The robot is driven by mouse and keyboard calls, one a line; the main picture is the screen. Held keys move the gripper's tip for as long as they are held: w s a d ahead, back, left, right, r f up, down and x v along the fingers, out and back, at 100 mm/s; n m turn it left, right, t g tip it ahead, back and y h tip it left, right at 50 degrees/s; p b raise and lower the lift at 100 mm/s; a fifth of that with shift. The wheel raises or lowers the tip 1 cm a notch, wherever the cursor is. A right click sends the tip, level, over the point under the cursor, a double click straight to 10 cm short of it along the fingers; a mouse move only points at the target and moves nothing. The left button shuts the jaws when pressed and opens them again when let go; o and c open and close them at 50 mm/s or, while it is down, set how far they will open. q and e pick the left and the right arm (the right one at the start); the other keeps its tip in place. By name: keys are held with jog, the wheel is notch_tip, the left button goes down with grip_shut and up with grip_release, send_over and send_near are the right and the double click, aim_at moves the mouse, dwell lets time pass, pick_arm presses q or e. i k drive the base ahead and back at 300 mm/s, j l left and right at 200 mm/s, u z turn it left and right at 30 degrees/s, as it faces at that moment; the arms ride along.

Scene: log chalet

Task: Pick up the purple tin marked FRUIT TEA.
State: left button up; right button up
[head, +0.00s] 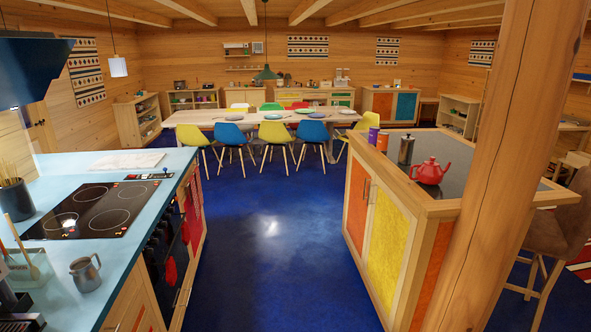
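A small purple tin (373,135) stands upright at the far left end of the right-hand counter (462,160). Its lettering is too small to read. A yellow item shows just behind the first tin. Neither of my grippers is in view.
A dark coffee press (406,150) and a red teapot (430,171) stand nearer on that counter. A wooden post (510,165) rises at right. The blue counter with a hob (95,210) is at left. Clear blue floor (265,250) lies between, with a dining table (215,118) beyond.

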aim_at(374, 131)
jog(key=i, duration=2.5)
jog(key=i+z, duration=0.15)
jog(key=i, duration=0.35)
jog(key=i+j+z, duration=0.15)
jog(key=i, duration=0.3)
jog(key=i+j+z, duration=0.1)
jog(key=i, duration=0.35)
jog(key=i+j+z, duration=0.15)
jog(key=i, duration=0.35)
jog(key=j, duration=0.1)
